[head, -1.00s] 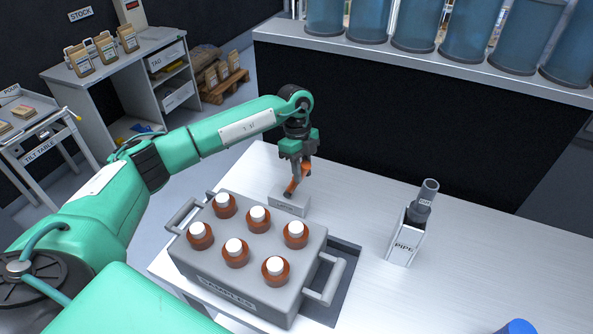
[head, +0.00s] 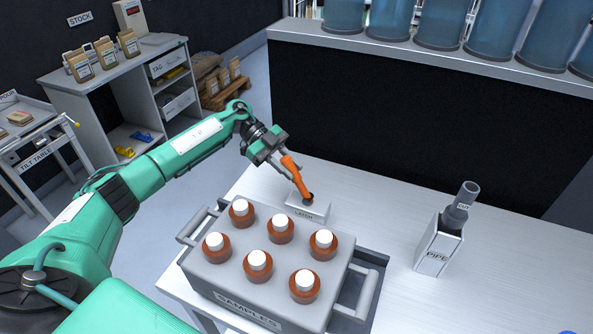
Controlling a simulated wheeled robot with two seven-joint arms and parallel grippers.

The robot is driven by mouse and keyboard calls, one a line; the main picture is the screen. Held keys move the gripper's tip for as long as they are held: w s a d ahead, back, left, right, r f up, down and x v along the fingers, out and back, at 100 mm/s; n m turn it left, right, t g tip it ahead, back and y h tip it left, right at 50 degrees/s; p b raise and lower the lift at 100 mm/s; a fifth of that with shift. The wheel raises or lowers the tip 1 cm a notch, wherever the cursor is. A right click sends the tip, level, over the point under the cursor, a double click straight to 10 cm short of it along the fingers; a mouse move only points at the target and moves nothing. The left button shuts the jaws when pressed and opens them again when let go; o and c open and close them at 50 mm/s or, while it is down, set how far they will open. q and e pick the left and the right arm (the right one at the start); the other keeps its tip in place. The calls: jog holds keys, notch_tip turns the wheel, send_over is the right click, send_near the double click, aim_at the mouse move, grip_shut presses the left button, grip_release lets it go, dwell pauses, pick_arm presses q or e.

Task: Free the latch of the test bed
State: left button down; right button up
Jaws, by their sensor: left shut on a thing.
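The latch is a small pale block (head: 318,213) with a label on its front. It sits on the white bench top behind the samples crate. An orange lever (head: 293,172) rises from a dark pivot on the block and leans up to the left. My left gripper (head: 281,160) reaches in from the left, tilted, and is shut on the upper end of this lever. The fingers partly hide the lever's top. My right gripper is not in view.
A grey samples crate (head: 225,266) with several white-capped brown bottles stands in front of the latch, on a dark plate (head: 377,262). A pipe holder (head: 437,252) with a grey tube stands at right. Bench between them is clear. A dark panel rises behind.

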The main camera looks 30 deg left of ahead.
pick_arm(q)
jog(key=shift+a+f+h+b, duration=0.35)
jog(key=shift+a+h+b, duration=0.05)
jog(key=shift+a+h, duration=0.3)
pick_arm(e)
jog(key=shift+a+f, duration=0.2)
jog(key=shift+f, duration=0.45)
pick_arm(q)
jog(key=c, duration=1.3)
grip_release()
jog(key=shift+o, duration=0.8)
jog(key=shift+f, duration=0.1)
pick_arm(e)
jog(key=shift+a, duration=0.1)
